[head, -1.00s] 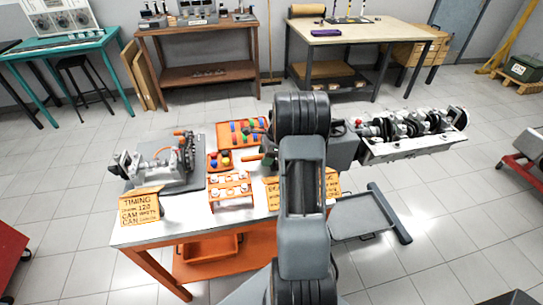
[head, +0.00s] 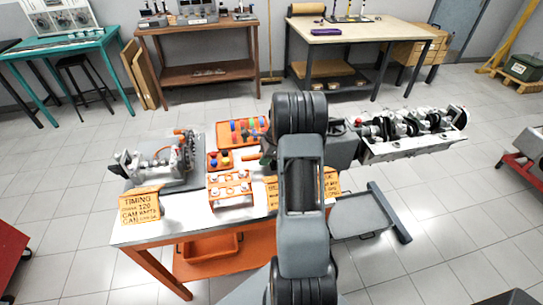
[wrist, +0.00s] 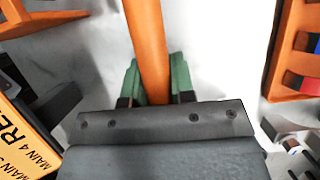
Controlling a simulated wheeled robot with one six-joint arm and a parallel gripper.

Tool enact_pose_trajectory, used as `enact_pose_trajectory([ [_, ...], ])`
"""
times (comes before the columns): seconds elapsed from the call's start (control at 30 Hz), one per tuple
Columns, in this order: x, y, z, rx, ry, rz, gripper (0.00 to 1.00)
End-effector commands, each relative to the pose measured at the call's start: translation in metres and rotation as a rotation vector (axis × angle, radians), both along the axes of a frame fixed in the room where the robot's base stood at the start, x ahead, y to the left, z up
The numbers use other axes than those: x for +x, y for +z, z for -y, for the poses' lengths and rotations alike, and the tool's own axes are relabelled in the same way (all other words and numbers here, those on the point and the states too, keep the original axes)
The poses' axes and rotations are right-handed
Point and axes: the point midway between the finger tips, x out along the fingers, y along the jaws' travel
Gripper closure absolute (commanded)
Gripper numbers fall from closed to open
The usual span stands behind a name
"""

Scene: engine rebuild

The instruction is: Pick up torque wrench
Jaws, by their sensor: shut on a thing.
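The torque wrench shows as a smooth orange bar (wrist: 148,30) in the wrist view, running from the top edge down between my jaws. My gripper (wrist: 157,82) is shut on it, with one green pad on each side of the bar. The wrench's far end is out of the wrist view, and its lower part is hidden by the dark gripper body. In the head view my arm covers most of the gripper and wrench. I cannot tell from these frames whether the wrench is clear of the white bench top (head: 190,212).
An orange rack (head: 231,200), a tray of coloured pieces (head: 242,143) and a crankshaft assembly on a grey mat (head: 133,188) crowd the bench. A yellow sign (wrist: 22,130) and an orange holder (wrist: 287,52) flank the gripper. A long cylinder-head assembly (head: 415,148) lies to the right.

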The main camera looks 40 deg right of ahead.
Motion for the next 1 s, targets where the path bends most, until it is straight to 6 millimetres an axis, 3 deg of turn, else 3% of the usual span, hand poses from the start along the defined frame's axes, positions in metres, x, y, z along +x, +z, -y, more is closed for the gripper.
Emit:
enact_pose_trajectory([
  [0.57,0.001,0.007,0.001,-0.003,0.000,0.004,1.00],
  [0.8,-0.001,0.036,0.002,-0.004,-0.001,0.005,1.00],
  [1.0,-0.029,0.070,0.015,-0.005,-0.003,0.006,1.00],
])
